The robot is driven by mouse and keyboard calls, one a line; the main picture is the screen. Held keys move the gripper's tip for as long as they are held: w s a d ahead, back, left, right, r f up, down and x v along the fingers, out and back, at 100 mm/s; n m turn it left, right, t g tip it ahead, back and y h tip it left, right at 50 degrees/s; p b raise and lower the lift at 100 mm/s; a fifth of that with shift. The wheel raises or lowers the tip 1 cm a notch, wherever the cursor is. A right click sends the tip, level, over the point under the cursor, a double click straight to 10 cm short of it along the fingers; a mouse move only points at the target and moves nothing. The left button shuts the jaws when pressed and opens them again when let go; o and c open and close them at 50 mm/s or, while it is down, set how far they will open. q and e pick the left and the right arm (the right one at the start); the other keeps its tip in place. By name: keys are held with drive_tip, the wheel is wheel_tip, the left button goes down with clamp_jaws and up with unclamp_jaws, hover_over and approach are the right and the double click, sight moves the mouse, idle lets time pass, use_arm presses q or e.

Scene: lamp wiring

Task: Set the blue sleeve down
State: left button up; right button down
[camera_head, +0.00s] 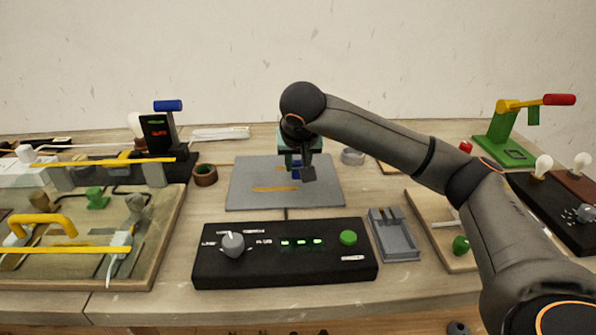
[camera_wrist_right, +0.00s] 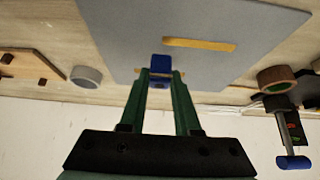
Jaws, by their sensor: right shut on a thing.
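My right gripper (camera_head: 298,172) hangs over the far right part of the grey mat (camera_head: 240,196). It is shut on the small blue sleeve (camera_wrist_right: 161,63), which sits between the green fingertips in the right wrist view. I cannot tell whether the sleeve touches the mat. A flat orange-yellow strip (camera_head: 275,189) lies on the mat, left of the gripper and apart from it. My left gripper is not in view.
A black control box (camera_head: 285,270) with a knob and green button stands in front of the mat. A grey tray (camera_head: 395,240) is right of it. A brown ring (camera_head: 205,175) and a grey ring (camera_head: 353,156) flank the mat. The mat's near right part is clear.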

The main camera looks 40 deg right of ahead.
drive_tip(key=shift+f, duration=0.9)
drive_tip(key=shift+f, duration=0.2)
drive_tip(key=c, duration=0.6)
unclamp_jaws()
drive_tip(key=shift+r, duration=0.1)
drive_tip(key=shift+r, duration=0.2)
drive_tip(key=shift+s+a+r, duration=0.1)
drive_tip(key=shift+s+r, duration=0.1)
drive_tip(key=shift+r, duration=0.15)
drive_tip(key=p+v, duration=0.1)
drive_tip(key=v, duration=1)
